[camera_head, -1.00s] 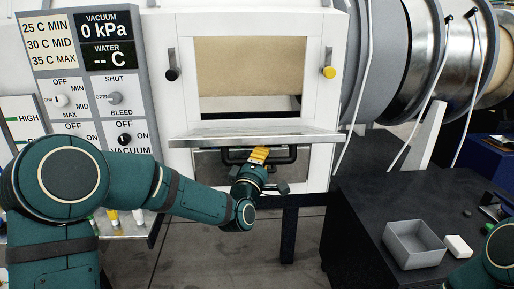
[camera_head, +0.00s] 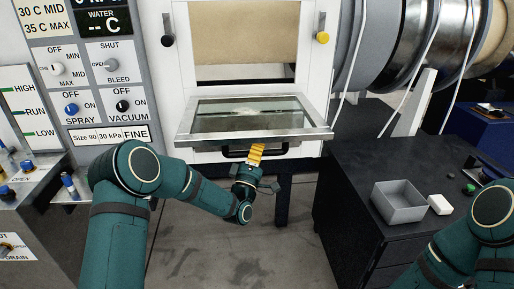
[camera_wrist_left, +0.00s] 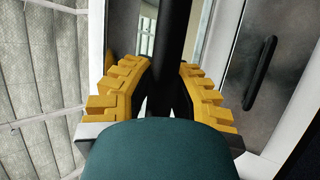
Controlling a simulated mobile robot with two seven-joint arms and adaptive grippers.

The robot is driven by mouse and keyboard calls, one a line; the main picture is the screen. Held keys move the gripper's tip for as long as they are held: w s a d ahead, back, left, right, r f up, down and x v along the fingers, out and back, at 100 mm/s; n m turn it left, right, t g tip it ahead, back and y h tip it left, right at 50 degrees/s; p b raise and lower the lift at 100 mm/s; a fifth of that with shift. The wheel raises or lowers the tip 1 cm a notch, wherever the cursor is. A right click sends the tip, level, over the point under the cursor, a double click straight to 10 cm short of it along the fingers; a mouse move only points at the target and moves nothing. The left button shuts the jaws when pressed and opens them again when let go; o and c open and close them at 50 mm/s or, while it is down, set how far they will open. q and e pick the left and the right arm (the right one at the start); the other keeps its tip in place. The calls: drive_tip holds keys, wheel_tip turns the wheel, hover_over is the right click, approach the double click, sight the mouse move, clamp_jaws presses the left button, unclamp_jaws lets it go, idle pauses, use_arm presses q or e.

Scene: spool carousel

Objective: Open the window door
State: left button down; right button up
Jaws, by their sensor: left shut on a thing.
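The window door (camera_head: 325,133) is a light-framed glass panel on the white front of the machine. It is swung outward and down below the window opening (camera_head: 247,73), and its glass face shows. A black bar handle (camera_head: 283,151) runs along its lower front. My left gripper (camera_head: 255,152), with yellow fingers, is shut on this handle. In the left wrist view, the yellow fingers (camera_wrist_left: 166,80) sit on both sides of the black handle bar (camera_wrist_left: 175,35); the contact is partly hidden by the green gripper body. My right gripper is out of view; only part of that arm shows at lower right.
A control panel (camera_head: 85,75) with knobs stands left of the window. At right, a dark cabinet (camera_head: 345,165) carries a grey tray (camera_head: 398,215) and a white block (camera_head: 440,204). Floor is clear below.

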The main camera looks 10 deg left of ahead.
use_arm(q)
drive_tip(key=shift+s+d+f, duration=0.1)
drive_tip(key=shift+s+d, duration=0.05)
drive_tip(key=shift+d, duration=0.3)
drive_tip(key=c, duration=0.8)
unclamp_jaws()
drive_tip(key=shift+s+d, duration=0.1)
drive_tip(key=shift+c, duration=0.2)
drive_tip(key=shift+r, duration=0.2)
drive_tip(key=shift+a, duration=0.2)
drive_tip(key=v, duration=1.2)
drive_tip(key=shift+f, duration=0.1)
